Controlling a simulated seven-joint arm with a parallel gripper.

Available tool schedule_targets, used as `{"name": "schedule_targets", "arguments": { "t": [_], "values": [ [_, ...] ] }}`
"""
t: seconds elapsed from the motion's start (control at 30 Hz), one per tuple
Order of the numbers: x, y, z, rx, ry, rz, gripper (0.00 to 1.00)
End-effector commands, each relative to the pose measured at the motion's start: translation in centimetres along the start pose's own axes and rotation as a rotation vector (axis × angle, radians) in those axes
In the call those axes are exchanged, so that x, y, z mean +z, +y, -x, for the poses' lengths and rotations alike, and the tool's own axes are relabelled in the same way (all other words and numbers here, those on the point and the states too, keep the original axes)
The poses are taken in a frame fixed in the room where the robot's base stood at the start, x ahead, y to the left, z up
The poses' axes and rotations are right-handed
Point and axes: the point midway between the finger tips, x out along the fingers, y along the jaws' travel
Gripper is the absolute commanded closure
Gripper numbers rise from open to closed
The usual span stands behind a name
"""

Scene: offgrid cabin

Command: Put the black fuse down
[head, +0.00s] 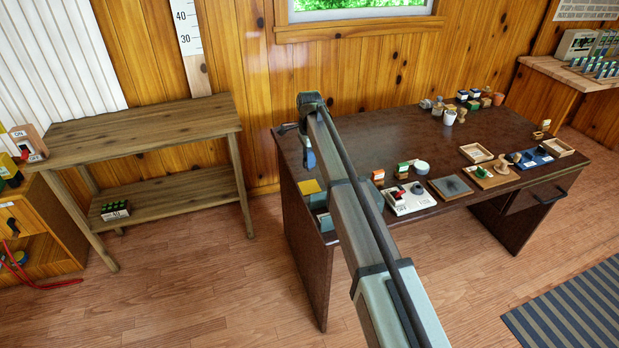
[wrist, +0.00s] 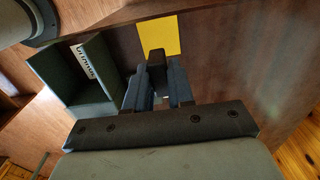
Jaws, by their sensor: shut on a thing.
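The black fuse (wrist: 156,60) shows in the wrist view as a small dark block between the fingertips of my gripper (wrist: 158,78), which is shut on it. A yellow square (wrist: 160,32) lies on the brown desk just beyond the fuse in that view. In the head view my gripper (head: 308,158) hangs over the desk's left end, above the yellow square (head: 310,187). The fuse cannot be made out there. I cannot tell whether it touches the surface.
A dark green open box (wrist: 72,90) with a white label stands left of my fingers in the wrist view. The desk (head: 385,128) holds trays, stamps and a white panel (head: 412,203) farther right. A wooden shelf table (head: 140,128) stands to the left.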

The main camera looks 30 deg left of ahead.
Motion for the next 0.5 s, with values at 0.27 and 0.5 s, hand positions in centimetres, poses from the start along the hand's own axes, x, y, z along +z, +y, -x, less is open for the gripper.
{"name": "schedule_targets", "arguments": {
  "t": [0.27,0.5],
  "values": [
    [-0.1,0.0,-3.6,0.001,0.000,0.000,1.00],
    [-0.1,0.1,-6.0,0.001,0.000,0.000,1.00]
  ]
}}
